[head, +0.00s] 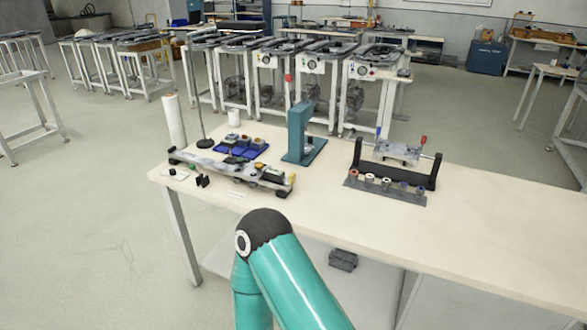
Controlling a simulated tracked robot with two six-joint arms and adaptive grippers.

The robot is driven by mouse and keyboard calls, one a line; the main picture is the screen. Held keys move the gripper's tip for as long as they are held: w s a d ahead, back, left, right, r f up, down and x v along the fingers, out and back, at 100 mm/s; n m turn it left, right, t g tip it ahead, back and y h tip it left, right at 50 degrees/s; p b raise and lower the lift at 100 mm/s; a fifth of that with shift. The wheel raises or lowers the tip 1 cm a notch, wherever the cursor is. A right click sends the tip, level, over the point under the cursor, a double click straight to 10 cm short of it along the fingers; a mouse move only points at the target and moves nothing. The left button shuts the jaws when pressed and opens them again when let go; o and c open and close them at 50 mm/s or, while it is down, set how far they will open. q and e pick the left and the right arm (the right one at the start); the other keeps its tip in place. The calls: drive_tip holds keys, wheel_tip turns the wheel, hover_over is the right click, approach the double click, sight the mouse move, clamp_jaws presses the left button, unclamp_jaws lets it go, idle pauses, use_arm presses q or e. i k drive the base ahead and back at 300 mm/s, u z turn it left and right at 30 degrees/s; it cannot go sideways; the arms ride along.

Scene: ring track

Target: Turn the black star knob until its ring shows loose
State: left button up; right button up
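I cannot make out the black star knob or its ring for certain at this distance. A long grey fixture with dark parts on it (232,171) lies along the left part of the table (470,232). A teal press-like stand (299,132) stands behind it, near the middle. A black cradle (393,172) holding a light grey part (397,151) on a bar stands to the right. Neither of my grippers is in view; only a teal arm link of mine shows at the bottom, in front of the table.
Blue bins (240,147) sit behind the fixture. A white roll (174,121) and a thin pole (203,110) stand at the back left. A grey strip with several round pieces (385,189) lies before the cradle. The table's right part is clear.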

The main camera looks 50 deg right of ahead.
sight(240, 160)
drive_tip(key=u, duration=1.4)
drive_tip(key=i, duration=0.1)
drive_tip(key=z, duration=2.7)
drive_tip(key=k, duration=0.7)
drive_tip(key=z, duration=0.2)
drive_tip(key=i, duration=0.7)
drive_tip(key=u, duration=0.05)
